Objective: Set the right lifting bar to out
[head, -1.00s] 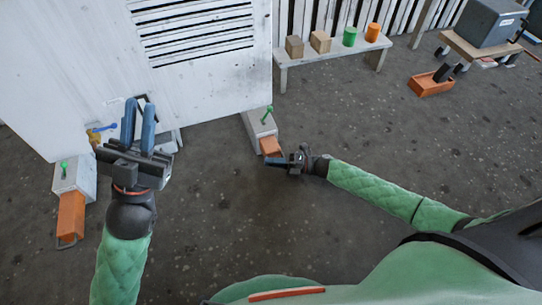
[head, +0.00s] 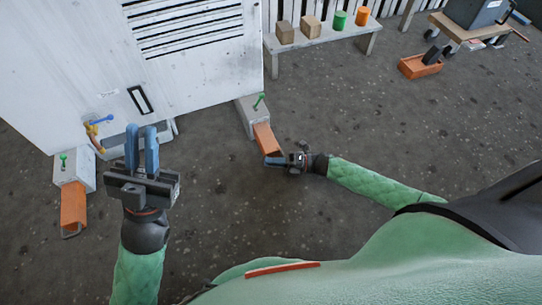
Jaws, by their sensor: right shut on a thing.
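The right lifting bar (head: 265,138) is an orange bar sticking out of a grey sleeve (head: 247,110) at the foot of the white housing (head: 190,75). A green pin (head: 259,100) stands tilted on that sleeve. My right gripper (head: 274,161) is shut at the bar's outer end, on its handle, which the fingers mostly hide. My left gripper (head: 142,150) is open and empty, in front of the housing's lower left part. The left lifting bar (head: 73,202) is orange and sticks out of its own sleeve (head: 75,173), with a green pin (head: 63,160) on top.
A yellow valve with a blue lever (head: 101,121) is on the housing front. A bench (head: 310,37) at the back carries wooden blocks and green and orange cylinders. An orange tray (head: 416,66) lies on the floor near a cart (head: 458,33). The floor between is clear.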

